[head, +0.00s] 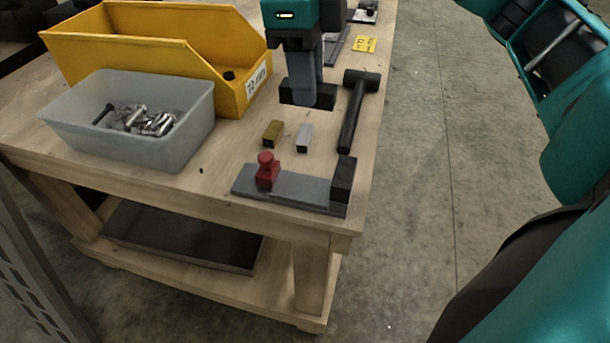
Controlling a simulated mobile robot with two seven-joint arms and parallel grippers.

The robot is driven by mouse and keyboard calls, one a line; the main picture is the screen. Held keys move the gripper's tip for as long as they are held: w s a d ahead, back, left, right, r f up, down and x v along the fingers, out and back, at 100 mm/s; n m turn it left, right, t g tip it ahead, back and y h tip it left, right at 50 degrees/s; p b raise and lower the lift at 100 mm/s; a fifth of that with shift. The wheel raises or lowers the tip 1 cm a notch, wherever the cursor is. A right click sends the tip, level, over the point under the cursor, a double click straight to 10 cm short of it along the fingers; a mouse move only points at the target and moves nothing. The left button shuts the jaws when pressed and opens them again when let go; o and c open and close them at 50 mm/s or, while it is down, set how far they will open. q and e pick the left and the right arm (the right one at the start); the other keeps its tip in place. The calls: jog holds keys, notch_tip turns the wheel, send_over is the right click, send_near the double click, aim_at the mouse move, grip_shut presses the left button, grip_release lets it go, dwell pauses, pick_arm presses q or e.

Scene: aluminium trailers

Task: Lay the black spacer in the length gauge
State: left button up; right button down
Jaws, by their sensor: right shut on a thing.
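The length gauge (300,188) is a grey flat bar at the table's front right corner. A red knobbed stop (267,170) stands near its left end and a black block (343,181) at its right end. My right gripper (308,96) points down behind the gauge, beyond the small blocks. It is shut on the black spacer (308,98), whose dark shape is hard to tell from the fingertips. The gripper and spacer are apart from the gauge. My left gripper is not in view.
A brass block (272,133) and a silver block (304,138) lie between gripper and gauge. A black mallet (354,110) lies to the right. A grey bin (150,130) of metal parts and a yellow bin (200,70) stand left. The table's right edge is close.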

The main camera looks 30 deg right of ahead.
notch_tip(320, 180, down, 5)
jog(key=b, duration=0.2)
send_over(309, 186)
notch_tip(309, 186, down, 7)
jog(key=shift+a+r, duration=0.1)
notch_tip(309, 186, down, 4)
jog(key=shift+f, duration=0.2)
jog(key=shift+w+f, duration=0.1)
jog(key=shift+f, duration=0.15)
pick_arm(q)
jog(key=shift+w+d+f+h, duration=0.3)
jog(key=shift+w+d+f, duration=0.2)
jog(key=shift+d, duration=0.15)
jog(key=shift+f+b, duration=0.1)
jog(key=shift+b, duration=0.2)
pick_arm(e)
jog(key=shift+f, duration=0.2)
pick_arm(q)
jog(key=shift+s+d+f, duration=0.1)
pick_arm(e)
jog(key=c, duration=0.9)
grip_release()
jog(key=shift+r, duration=0.1)
